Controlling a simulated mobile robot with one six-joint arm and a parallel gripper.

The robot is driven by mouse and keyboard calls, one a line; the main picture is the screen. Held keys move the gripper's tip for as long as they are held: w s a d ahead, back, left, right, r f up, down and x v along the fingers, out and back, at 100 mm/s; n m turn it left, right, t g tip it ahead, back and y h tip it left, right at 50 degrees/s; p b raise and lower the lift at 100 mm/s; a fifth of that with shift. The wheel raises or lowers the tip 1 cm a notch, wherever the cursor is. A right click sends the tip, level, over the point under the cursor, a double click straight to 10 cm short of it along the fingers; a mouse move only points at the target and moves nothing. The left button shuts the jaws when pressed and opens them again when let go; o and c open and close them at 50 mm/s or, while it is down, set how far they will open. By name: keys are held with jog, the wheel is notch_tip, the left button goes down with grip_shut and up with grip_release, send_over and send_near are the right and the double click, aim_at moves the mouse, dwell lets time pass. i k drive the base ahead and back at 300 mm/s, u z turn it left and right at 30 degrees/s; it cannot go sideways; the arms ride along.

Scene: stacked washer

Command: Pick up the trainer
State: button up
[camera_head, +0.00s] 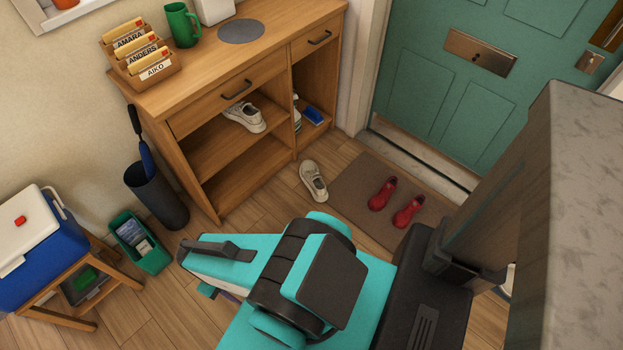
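One pale trainer (313,181) lies on the wooden floor, beside the left edge of the doormat. A matching pale trainer (246,116) sits on the upper shelf inside the wooden cabinet. My teal and black arm fills the lower middle of the view, nearer to me than both trainers. My gripper (213,291) seems to show only in small part below the arm's left end. Its fingers cannot be made out, and neither trainer is seen in its grasp.
The wooden cabinet (175,101) has open shelves. Red shoes (395,201) lie on the brown doormat (352,187) before the green door (455,92). An umbrella stand (157,197), a green bin (141,243) and a blue cooler (38,255) stand left.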

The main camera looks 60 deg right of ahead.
aim_at(309, 173)
jog(key=z, duration=4.75)
jog(key=i, duration=0.1)
jog(key=u, duration=2.95)
jog(key=k, duration=0.5)
jog(key=z, duration=0.2)
jog(key=i, duration=0.5)
jog(key=z, duration=0.1)
jog(key=k, duration=0.25)
